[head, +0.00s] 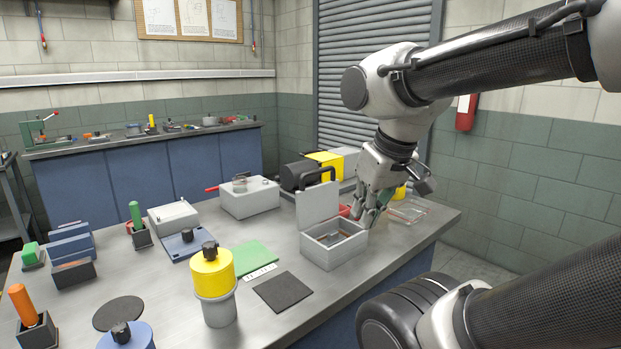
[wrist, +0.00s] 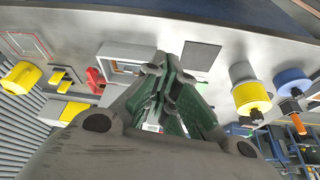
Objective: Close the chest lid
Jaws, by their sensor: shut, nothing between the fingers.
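The chest is a small grey box (head: 333,252) near the front right of the workbench in the head view. Its lid (head: 317,203) stands open, roughly upright, at the chest's back edge. Some brownish contents show inside, too small to tell. My gripper (head: 368,219) is shut and empty, just to the right of the lid and by the chest's back right corner. I cannot tell whether it touches the lid or the box. In the wrist view the gripper (wrist: 167,72) covers part of the chest (wrist: 122,53), and the lid is mostly hidden.
A clear tray (head: 408,210) and a red item (head: 344,210) are close by.

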